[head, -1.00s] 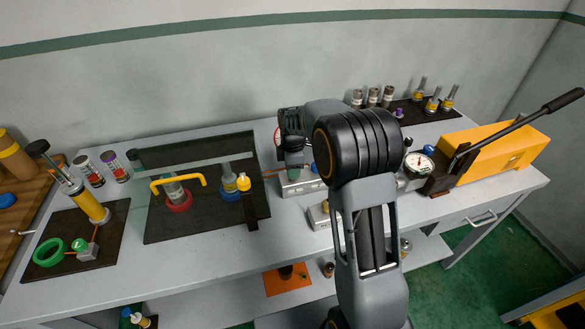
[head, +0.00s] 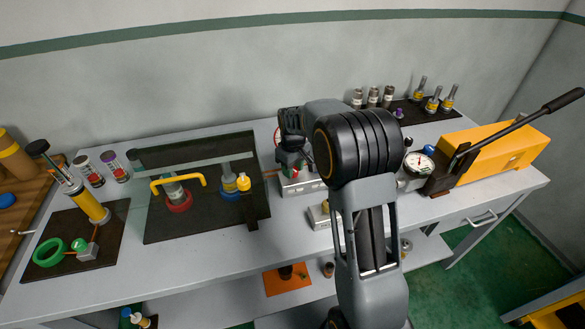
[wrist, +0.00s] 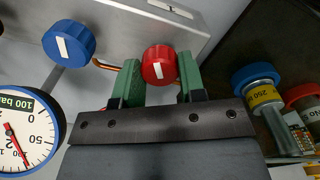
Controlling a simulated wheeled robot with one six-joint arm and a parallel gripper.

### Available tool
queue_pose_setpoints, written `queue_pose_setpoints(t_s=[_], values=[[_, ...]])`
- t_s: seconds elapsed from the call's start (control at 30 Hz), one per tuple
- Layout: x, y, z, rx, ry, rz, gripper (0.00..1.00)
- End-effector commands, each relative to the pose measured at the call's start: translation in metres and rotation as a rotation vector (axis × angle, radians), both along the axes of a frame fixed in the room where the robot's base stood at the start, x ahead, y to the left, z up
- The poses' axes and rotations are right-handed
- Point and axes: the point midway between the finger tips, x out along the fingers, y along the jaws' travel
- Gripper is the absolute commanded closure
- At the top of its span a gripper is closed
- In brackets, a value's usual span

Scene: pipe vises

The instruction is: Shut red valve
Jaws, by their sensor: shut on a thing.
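The red valve (wrist: 158,65) is a round red knob with a white mark on its face, at the upper middle of the wrist view. My gripper (wrist: 159,78) has green fingers, one on each side of the knob, and is shut on it. The white mark is near upright in the wrist view, leaning slightly. In the head view my gripper (head: 291,168) is at the left end of a grey metal box (head: 302,186), and my wrist hides most of the valve there.
A blue knob (wrist: 69,43) with a white mark sits left of the red one. A pressure gauge (wrist: 28,130) is at lower left. In the head view a yellow pump (head: 490,150) with a long lever stands right of my arm.

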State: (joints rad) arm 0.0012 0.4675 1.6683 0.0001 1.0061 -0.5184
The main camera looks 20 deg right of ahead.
Motion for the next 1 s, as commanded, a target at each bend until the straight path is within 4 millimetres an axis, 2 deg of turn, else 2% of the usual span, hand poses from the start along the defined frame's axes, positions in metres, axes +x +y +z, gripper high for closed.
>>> queue_pose_setpoints(t_s=[0.5, 1.0], values=[[0.0002, -0.0001, 0.0007, -0.001, -0.001, -0.397, 0.86], [0.0003, -0.0001, 0.0007, -0.001, -0.001, -0.531, 0.86]])
